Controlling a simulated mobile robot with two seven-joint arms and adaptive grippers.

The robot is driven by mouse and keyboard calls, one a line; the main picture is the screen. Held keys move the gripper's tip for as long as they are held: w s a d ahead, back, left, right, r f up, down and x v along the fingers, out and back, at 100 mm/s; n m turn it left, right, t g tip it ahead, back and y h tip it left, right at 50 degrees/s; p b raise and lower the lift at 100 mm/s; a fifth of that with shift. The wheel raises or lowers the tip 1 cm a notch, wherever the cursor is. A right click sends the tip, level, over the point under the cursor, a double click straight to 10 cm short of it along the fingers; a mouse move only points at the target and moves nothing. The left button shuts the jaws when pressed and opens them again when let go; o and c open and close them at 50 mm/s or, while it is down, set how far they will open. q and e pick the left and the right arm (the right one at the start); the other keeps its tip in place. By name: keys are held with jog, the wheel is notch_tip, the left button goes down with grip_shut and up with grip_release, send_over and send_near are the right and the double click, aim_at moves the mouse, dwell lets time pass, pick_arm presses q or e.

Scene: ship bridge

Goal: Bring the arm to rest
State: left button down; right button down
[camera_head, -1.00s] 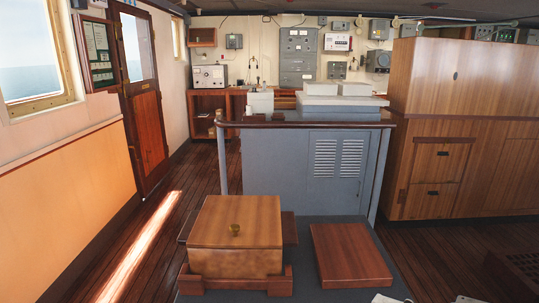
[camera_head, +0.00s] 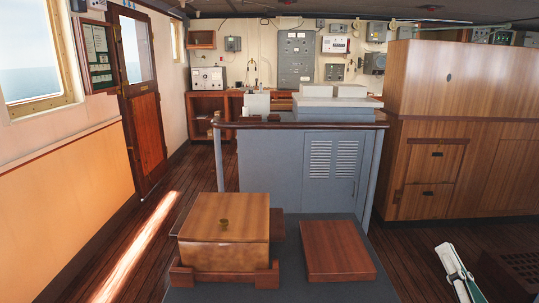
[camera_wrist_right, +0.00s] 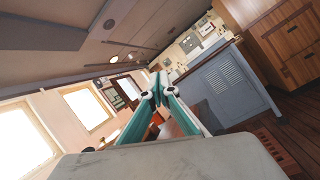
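My right gripper (camera_head: 446,250) shows at the lower right of the head view, white and teal, over the dark floor to the right of the grey table. In the right wrist view its two teal fingers (camera_wrist_right: 159,78) converge and their tips meet, with nothing visible between them. My left gripper is in neither current view. A wooden box (camera_head: 222,250) with a lid and a round brass knob sits in a darker wooden base on the table. A flat reddish-brown wooden board (camera_head: 337,251) lies to its right, apart from the gripper.
The grey table (camera_head: 293,289) fills the lower middle. Behind it stands a grey console (camera_head: 285,165) with a wooden rail. Wooden cabinets (camera_head: 470,125) stand at the right. A dark grating (camera_head: 520,270) lies at the lower right. The floor (camera_head: 195,190) on the left is open.

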jog(key=s+d+f+m+g+h, duration=0.2)
jog(key=d+f+m+g+h, duration=0.6)
jog(key=f+m, duration=0.6)
jog(key=s+f+m+g, duration=0.5)
jog(key=s+f+m, duration=0.15)
jog(key=f, duration=0.45)
jog(key=s+a+f+m+g+y, duration=0.25)
jog(key=s+a+f, duration=0.2)
jog(key=f, duration=0.35)
jog(key=w+a+f+m+t+y, duration=0.1)
jog(key=a+f+m+t+y, duration=0.2)
jog(key=a+f, duration=0.9)
jog(key=a+y, duration=0.3)
jog(key=shift+w+a+f+m+t+y, duration=0.3)
jog(key=shift+w+f+t+y, duration=0.05)
jog(key=shift+w, duration=0.05)
